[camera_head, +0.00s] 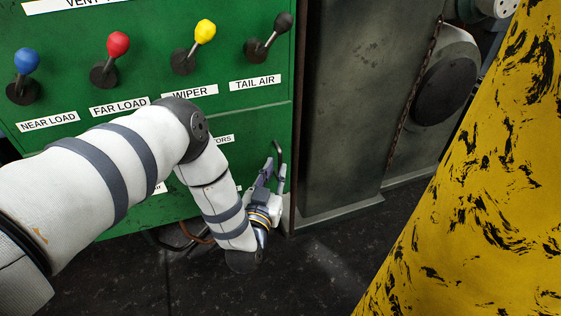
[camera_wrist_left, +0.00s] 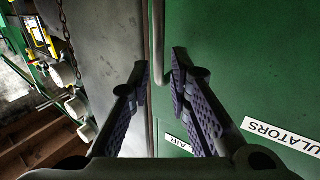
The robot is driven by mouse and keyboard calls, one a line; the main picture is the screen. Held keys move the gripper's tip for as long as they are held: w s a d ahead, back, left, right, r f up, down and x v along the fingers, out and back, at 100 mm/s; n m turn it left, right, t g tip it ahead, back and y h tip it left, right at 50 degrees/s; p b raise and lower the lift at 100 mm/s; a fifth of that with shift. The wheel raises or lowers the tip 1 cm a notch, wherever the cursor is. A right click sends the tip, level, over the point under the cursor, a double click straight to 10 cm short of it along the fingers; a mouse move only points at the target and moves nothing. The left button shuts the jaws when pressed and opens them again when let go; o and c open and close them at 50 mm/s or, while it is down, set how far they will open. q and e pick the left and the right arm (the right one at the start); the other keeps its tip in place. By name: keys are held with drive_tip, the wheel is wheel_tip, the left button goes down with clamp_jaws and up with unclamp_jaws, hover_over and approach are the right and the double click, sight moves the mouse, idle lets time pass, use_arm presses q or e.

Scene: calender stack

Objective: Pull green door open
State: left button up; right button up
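The green door (camera_head: 225,165) is the lower part of the green cabinet front, partly hidden behind my left arm. It also fills the right side of the left wrist view (camera_wrist_left: 245,60). Its thin bar handle (camera_head: 279,150) is near the right edge. In the left wrist view the handle (camera_wrist_left: 158,30) runs down from the top between the two finger lines. My left gripper (camera_head: 275,170) is at the handle. Its fingers (camera_wrist_left: 160,72) are apart, one on each side of the bar; I cannot tell whether either touches it. My right gripper is not in view.
Levers with blue (camera_head: 26,60), red (camera_head: 118,44), yellow (camera_head: 205,31) and black (camera_head: 283,22) knobs stick out above the door. A grey metal housing (camera_head: 345,100) stands right of it. A yellow, black-worn surface (camera_head: 470,210) fills the right. Dark floor (camera_head: 310,265) is clear below.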

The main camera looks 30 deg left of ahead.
sight(279, 162)
use_arm(q)
drive_tip(key=x, duration=0.4)
drive_tip(key=shift+w+a+f, duration=0.1)
drive_tip(key=shift+w, duration=0.2)
clamp_jaws()
